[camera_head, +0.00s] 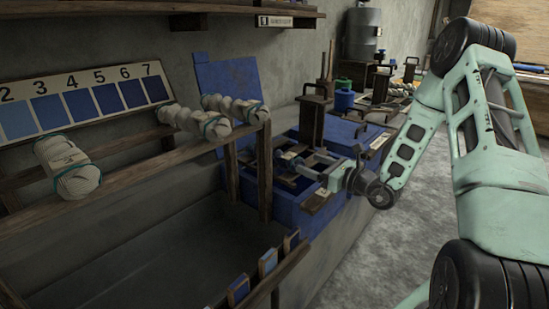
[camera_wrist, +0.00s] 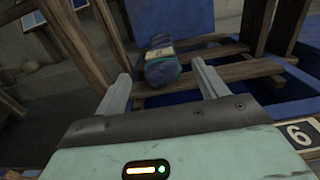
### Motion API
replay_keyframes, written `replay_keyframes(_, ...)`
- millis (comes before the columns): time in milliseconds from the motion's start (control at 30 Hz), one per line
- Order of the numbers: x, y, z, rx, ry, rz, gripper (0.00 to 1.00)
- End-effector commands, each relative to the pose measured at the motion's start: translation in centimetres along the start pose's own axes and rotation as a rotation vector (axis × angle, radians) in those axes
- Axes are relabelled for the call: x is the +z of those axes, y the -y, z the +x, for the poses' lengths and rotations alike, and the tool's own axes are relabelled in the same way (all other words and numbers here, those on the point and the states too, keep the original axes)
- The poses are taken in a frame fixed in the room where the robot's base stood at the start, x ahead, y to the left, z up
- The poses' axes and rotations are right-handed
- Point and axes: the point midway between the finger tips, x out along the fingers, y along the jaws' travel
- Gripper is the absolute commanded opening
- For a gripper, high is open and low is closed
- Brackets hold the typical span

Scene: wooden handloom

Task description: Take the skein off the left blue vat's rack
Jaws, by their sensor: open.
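A dark blue skein (camera_wrist: 162,68) with a pale tag band lies on the wooden slats of a rack (camera_wrist: 225,70) in the wrist view. The rack sits over the left blue vat (camera_head: 292,212), whose blue wall also shows in the wrist view (camera_wrist: 280,92). My gripper (camera_head: 304,167) reaches low over this vat from the right. In the wrist view my gripper (camera_wrist: 161,72) is open, with the skein ahead between the two fingertips. The fingers do not appear to touch it. In the head view the skein is hard to make out behind the gripper.
Pale skeins (camera_head: 67,167) rest on a wooden rail left of the vat, above a grey trough (camera_head: 160,255). A numbered colour chart (camera_head: 85,98) leans on the wall. Wooden posts (camera_head: 264,175) stand close left of my gripper. A raised blue lid (camera_head: 228,80) stands behind.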

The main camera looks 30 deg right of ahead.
Motion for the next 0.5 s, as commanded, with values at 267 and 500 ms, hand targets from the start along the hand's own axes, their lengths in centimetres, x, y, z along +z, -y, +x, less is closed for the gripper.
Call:
replay_keyframes(267,0.0,-0.1,3.6,0.002,0.000,0.000,0.72)
replay_keyframes(500,-0.1,-0.1,6.0,0.005,0.001,0.000,0.72)
